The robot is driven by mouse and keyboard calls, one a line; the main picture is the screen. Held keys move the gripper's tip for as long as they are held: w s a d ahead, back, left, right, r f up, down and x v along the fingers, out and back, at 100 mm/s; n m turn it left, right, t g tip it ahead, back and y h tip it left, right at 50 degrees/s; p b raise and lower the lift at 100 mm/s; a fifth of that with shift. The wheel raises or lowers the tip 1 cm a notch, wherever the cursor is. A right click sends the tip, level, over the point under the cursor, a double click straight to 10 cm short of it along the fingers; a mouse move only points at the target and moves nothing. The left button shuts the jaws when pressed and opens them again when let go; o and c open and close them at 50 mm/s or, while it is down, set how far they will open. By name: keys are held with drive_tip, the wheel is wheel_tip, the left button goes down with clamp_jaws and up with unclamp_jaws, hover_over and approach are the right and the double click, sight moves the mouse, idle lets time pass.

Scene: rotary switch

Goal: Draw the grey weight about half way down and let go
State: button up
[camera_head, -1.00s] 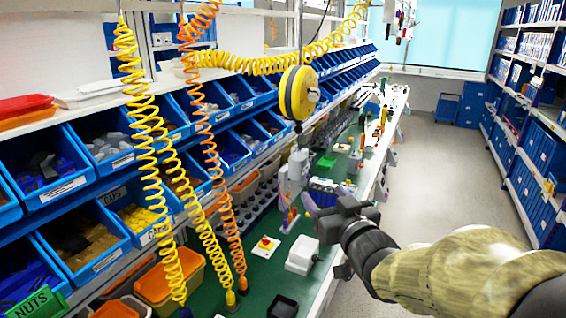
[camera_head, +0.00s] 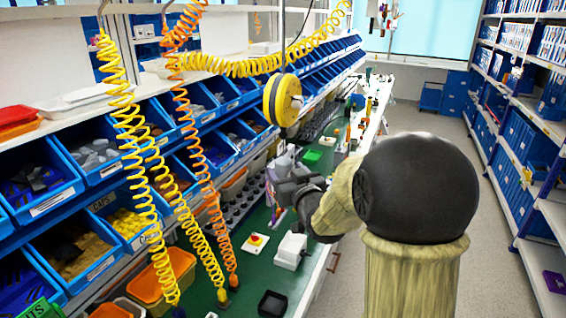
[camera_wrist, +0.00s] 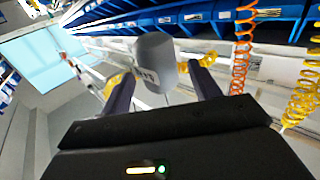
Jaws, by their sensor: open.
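The grey weight (camera_wrist: 156,62) has a rounded block shape with dark marks on its face. In the wrist view it lies between the two fingers of my gripper (camera_wrist: 162,85), with a gap visible beside it. In the head view the weight (camera_head: 284,163) hangs below the yellow reel (camera_head: 283,99), partly hidden by my gripper (camera_head: 283,180). My gripper is open around the weight. Whether either finger touches it is not clear.
Yellow and orange coiled hoses (camera_head: 205,170) hang to the left of my gripper. Blue bins (camera_head: 95,155) line the rack on the left. The aisle floor (camera_head: 500,250) on the right is clear.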

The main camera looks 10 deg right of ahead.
drive_tip(key=shift+w+a+p, duration=0.15)
drive_tip(key=shift+w+p, duration=0.05)
drive_tip(key=shift+w, duration=0.55)
drive_tip(key=shift+w+a+p, duration=0.1)
drive_tip(key=shift+w+p, duration=0.1)
drive_tip(key=shift+w, duration=0.5)
clamp_jaws()
wheel_tip(320, 180, down, 6)
drive_tip(key=b, duration=0.8)
unclamp_jaws()
drive_tip(key=shift+s, duration=0.2)
